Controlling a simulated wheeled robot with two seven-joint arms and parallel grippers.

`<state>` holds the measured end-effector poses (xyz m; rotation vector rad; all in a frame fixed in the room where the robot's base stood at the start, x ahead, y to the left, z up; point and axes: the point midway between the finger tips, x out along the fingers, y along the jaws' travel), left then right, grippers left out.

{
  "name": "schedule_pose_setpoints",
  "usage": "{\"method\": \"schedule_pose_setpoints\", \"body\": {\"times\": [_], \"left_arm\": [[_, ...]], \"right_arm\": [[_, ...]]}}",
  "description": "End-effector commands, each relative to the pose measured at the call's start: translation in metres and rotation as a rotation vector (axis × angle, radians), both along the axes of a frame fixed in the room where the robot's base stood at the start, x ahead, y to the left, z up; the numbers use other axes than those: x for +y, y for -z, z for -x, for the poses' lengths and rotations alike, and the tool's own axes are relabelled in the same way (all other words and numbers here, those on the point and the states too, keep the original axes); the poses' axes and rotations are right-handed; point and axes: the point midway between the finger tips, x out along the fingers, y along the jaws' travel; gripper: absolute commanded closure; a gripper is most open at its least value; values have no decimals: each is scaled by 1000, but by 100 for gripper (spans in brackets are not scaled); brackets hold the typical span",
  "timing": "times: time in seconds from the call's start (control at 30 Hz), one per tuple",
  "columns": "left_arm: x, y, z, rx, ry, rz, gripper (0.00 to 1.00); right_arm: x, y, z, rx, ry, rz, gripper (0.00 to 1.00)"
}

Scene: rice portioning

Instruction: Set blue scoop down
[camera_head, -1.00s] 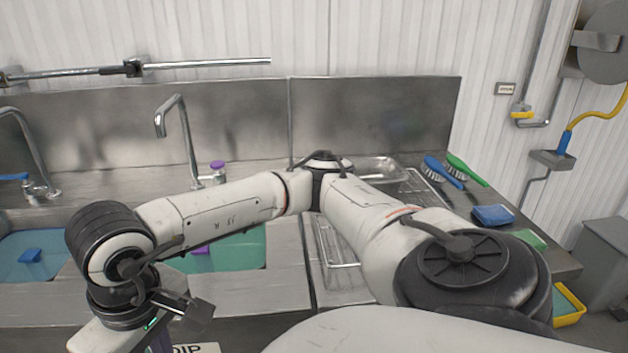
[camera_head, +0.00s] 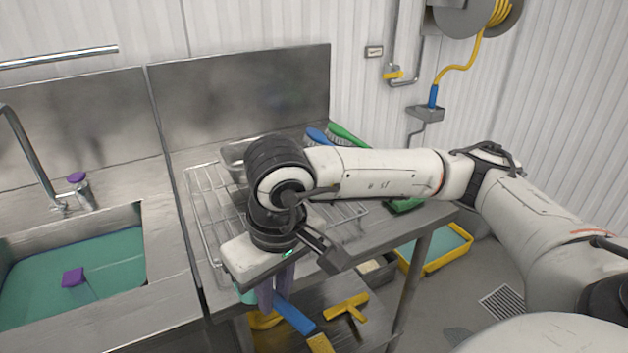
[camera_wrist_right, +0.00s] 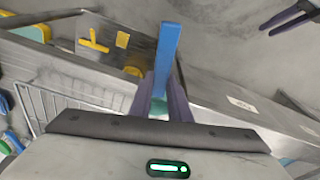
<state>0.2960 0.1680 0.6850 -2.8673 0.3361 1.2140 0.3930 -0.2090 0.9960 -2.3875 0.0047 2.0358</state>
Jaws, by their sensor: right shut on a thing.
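My right gripper (camera_head: 275,292) is shut on the blue scoop (camera_head: 294,316), seen as a flat blue handle between its purple fingers. In the right wrist view the scoop's handle (camera_wrist_right: 168,55) sticks out beyond the fingers (camera_wrist_right: 163,95). The gripper points down near the front edge of the steel drainboard. A small teal patch shows beside the fingers; I cannot tell what it belongs to. The scoop's other end is hidden. Dark fingers of my left gripper (camera_wrist_right: 288,20) show apart at the upper right of the wrist view.
A wire rack (camera_head: 205,212) lies on the drainboard (camera_head: 400,222), partly behind my right arm. Blue and green brushes (camera_head: 345,136) lie at the back. A sink with teal water (camera_head: 100,255) is left. A yellow squeegee (camera_head: 345,307) lies below, and a yellow tub (camera_head: 462,262) stands right.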

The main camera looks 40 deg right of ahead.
Motion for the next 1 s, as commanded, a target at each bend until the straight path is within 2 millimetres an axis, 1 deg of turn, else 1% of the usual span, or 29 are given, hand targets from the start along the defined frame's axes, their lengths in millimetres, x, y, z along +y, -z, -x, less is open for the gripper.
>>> {"method": "schedule_pose_setpoints", "body": {"times": [0.03, 0.07, 0.17, 0.2, 0.27, 0.3, 0.4, 0.5, 0.57, 0.67, 0.8, 0.9, 1.0], "left_arm": [[0, 8, 1, 2, 0, 0, 69], [0, 12, 1, 3, 0, -1, 69], [0, 26, 1, 5, 0, -1, 69], [0, 32, 2, 6, 1, -2, 69], [0, 41, 2, 8, 1, -2, 69], [0, 46, 2, 8, 3, -2, 69], [0, 57, 2, 8, 3, -3, 69], [-1, 62, 2, 7, 3, -3, 69], [-1, 63, 1, 5, 5, -2, 69], [-2, 64, 1, 3, 5, -1, 69], [-3, 64, 0, 0, 7, 0, 69], [-4, 64, -1, -2, 8, 0, 69], [-4, 63, -1, -3, 9, 2, 69]], "right_arm": [[-8, -1, -14, -16, 19, -1, 100], [-13, -4, -23, -26, 30, -1, 100], [-40, -17, -58, -68, 74, -1, 100], [-54, -25, -72, -88, 94, 1, 100], [-75, -37, -91, -119, 124, 3, 100], [-91, -45, -101, -138, 146, 6, 100], [-127, -66, -119, -183, 189, 14, 100], [-153, -81, -129, -216, 216, 21, 100], [-163, -86, -131, -228, 224, 24, 100], [-171, -82, -133, -235, 231, 30, 100], [-172, -56, -132, -235, 230, 31, 100], [-172, -40, -132, -237, 231, 31, 100], [-172, -32, -133, -238, 231, 30, 100]]}}
